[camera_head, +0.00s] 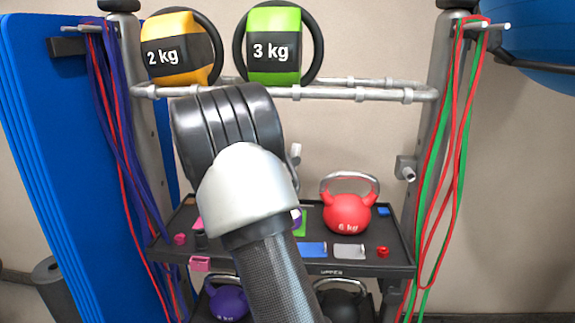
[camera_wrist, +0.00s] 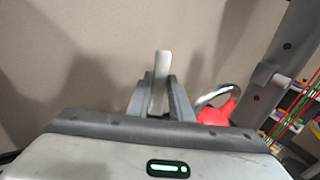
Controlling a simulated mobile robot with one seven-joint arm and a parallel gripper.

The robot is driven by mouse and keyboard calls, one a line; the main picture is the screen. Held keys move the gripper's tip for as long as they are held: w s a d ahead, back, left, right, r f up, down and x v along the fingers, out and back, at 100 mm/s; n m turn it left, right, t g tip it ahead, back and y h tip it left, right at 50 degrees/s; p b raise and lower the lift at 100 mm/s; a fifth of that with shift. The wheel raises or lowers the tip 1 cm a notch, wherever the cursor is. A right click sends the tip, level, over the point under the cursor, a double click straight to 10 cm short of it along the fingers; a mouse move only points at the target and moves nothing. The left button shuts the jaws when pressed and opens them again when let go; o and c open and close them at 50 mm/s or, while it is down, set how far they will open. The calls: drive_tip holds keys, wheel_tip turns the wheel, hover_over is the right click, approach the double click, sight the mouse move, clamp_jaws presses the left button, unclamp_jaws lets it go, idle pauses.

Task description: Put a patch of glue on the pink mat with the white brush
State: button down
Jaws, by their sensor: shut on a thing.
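My gripper (camera_wrist: 161,95) is shut on an upright pale, flat-ended piece, which looks like the white brush (camera_wrist: 162,66). It is held up in front of the plain wall in the wrist view. In the head view my arm hides most of the gripper. A pink patch (camera_head: 197,223) shows at the left of the shelf, mostly hidden by my arm. A pink block (camera_head: 200,264) sits at the shelf's front left edge. I cannot tell which of the two is the pink mat. No glue is visible.
The dark shelf (camera_head: 395,240) holds a red 6 kg kettlebell (camera_head: 347,211), a blue piece (camera_head: 312,249), a grey piece (camera_head: 349,251) and small red knobs. Rack posts and hanging bands flank it. Yellow (camera_head: 175,62) and green (camera_head: 262,70) balls sit on the rail above.

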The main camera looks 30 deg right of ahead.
drive_tip(key=shift+f, duration=0.15)
drive_tip(key=shift+f+b, duration=2.35)
drive_tip(key=shift+f, duration=0.45)
drive_tip(key=shift+f+b, duration=0.5)
drive_tip(key=shift+f, duration=0.15)
drive_tip(key=shift+r+p, duration=2.35)
drive_tip(key=shift+r, duration=1.25)
drive_tip(key=shift+a, duration=0.1)
